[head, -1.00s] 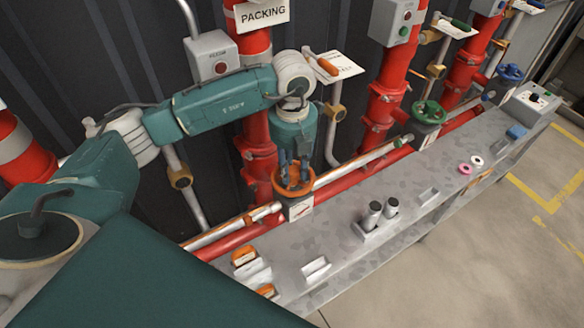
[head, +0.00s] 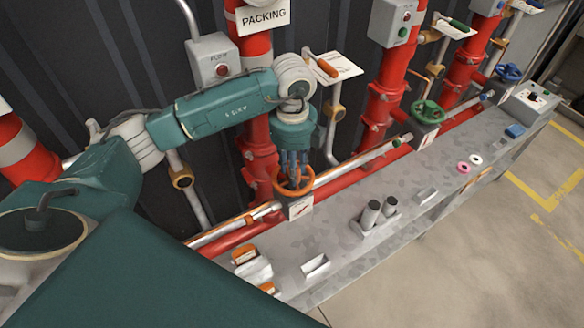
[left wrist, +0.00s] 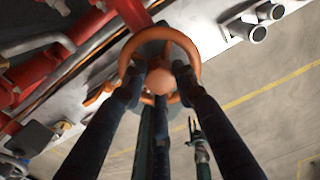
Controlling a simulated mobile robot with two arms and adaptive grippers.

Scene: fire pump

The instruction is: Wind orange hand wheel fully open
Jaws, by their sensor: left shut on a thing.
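The orange hand wheel (head: 306,188) sits on the pipework at the back edge of the grey bench, below my left arm. My left gripper (head: 293,180) points down onto it from above. In the left wrist view, the wheel's ring (left wrist: 197,62) shows with its round hub (left wrist: 160,80) in the middle. The fingers of my left gripper (left wrist: 155,92) reach into the ring and are shut on the wheel. The exact contact is partly hidden by the fingers.
A green hand wheel (head: 427,112) and a blue hand wheel (head: 508,72) are further right. A white card (head: 300,207) hangs just in front of the orange wheel. A grey box (head: 214,58) is behind my arm.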

